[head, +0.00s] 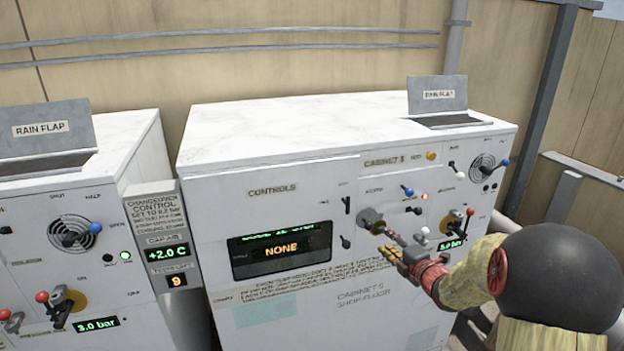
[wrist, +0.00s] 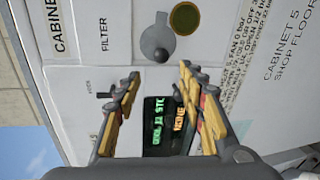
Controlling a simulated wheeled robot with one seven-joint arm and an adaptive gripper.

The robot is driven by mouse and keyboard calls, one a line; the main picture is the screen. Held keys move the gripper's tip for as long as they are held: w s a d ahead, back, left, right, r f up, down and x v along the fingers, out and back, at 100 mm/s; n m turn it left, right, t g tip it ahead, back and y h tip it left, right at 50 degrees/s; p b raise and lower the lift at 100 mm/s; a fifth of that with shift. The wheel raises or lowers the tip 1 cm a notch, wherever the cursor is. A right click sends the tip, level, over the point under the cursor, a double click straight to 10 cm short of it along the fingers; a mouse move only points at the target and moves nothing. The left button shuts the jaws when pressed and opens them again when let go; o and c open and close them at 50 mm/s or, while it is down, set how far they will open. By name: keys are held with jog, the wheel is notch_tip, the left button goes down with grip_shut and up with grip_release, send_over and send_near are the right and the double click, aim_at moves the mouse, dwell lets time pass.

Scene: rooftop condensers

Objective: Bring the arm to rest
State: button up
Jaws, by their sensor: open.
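My gripper (head: 386,243) is open in front of the right-hand white cabinet (head: 310,220), near its controls panel and below a round grey knob (head: 370,220). In the wrist view, my gripper (wrist: 160,72) shows two yellow and grey fingers spread apart with nothing between them. The grey knob (wrist: 155,42) lies beyond the fingertips there, and a dark display (wrist: 165,125) shows between the fingers. I cannot tell whether a fingertip touches the cabinet. My arm (head: 470,285) reaches in from the lower right, with a yellow patterned sleeve and a dark round joint.
The cabinet front carries a display reading NONE (head: 281,249), several levers and a fan (head: 482,167). A second cabinet (head: 60,260) stands at left, beside a narrow control post (head: 163,245). Open rain flaps (head: 437,94) stand on top. A wooden fence (head: 250,60) is behind.

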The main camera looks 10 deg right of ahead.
jog(key=s+a+f+n+g+y+b, duration=0.4)
jog(key=s+a+n, duration=0.45)
jog(key=n, duration=0.65)
jog(key=s+a+f+n+g+y+b, duration=0.15)
jog(key=s+a+f+n+g, duration=0.35)
jog(key=s+a+f+n, duration=0.65)
jog(key=s+f+n+h+b, duration=0.3)
jog(key=s+f+n+b, duration=0.2)
jog(key=n+b, duration=0.7)
jog(key=s+f+n+g+h+b, duration=0.1)
jog(key=s+f+n+h+b, duration=0.3)
jog(key=s+n+b, duration=0.5)
jog(key=shift+s+a+f+n+b, duration=0.35)
jog(key=shift+f+n+b, duration=0.5)
jog(key=shift+n+b, duration=1.5)
